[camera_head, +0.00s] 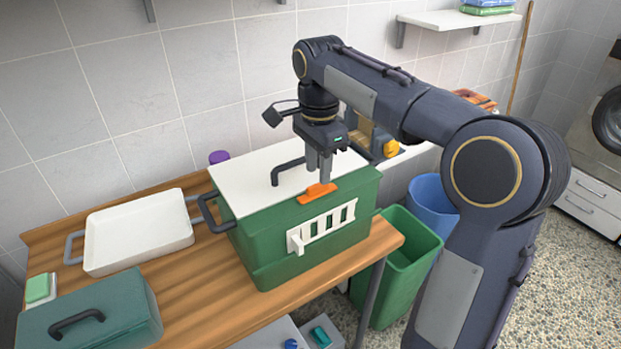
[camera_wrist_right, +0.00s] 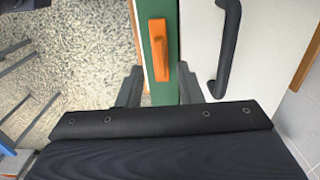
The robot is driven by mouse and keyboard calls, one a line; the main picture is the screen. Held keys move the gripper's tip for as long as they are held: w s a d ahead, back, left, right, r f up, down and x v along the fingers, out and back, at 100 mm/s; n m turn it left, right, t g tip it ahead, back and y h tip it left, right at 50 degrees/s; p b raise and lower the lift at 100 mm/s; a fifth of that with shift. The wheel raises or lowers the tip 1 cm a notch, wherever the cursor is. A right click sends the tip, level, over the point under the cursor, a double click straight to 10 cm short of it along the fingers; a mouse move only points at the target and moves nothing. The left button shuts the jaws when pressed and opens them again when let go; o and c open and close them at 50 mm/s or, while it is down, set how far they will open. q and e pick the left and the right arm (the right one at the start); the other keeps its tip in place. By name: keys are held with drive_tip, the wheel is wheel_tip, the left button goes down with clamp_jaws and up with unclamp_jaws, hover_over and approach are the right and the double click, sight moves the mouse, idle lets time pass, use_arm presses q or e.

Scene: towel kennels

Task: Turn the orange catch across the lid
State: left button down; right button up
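The green crate (camera_head: 270,250) stands on the wooden table with a white lid (camera_head: 245,178) on top; the lid also shows in the wrist view (camera_wrist_right: 270,60). The lid has a black handle (camera_head: 287,168). The orange catch (camera_head: 317,194) lies lengthwise along the crate's front top edge, beside the lid. In the wrist view the catch (camera_wrist_right: 159,50) lies on the green rim, parallel to the lid's edge. My right gripper (camera_head: 319,178) points down just above the catch. Its fingers (camera_wrist_right: 160,90) are apart, with the near end of the catch between them in the picture; contact cannot be told. My left gripper is not in view.
A white tray (camera_head: 140,228) and a teal case (camera_head: 88,312) stand on the table to the left. A purple-topped item (camera_head: 219,157) is behind the crate. A green bin (camera_head: 408,256) and a blue bin (camera_head: 432,203) stand on the floor at right. A wall shelf (camera_head: 455,20) is above.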

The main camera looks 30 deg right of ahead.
sight(318, 184)
drive_tip(key=shift+f, duration=1.85)
clamp_jaws()
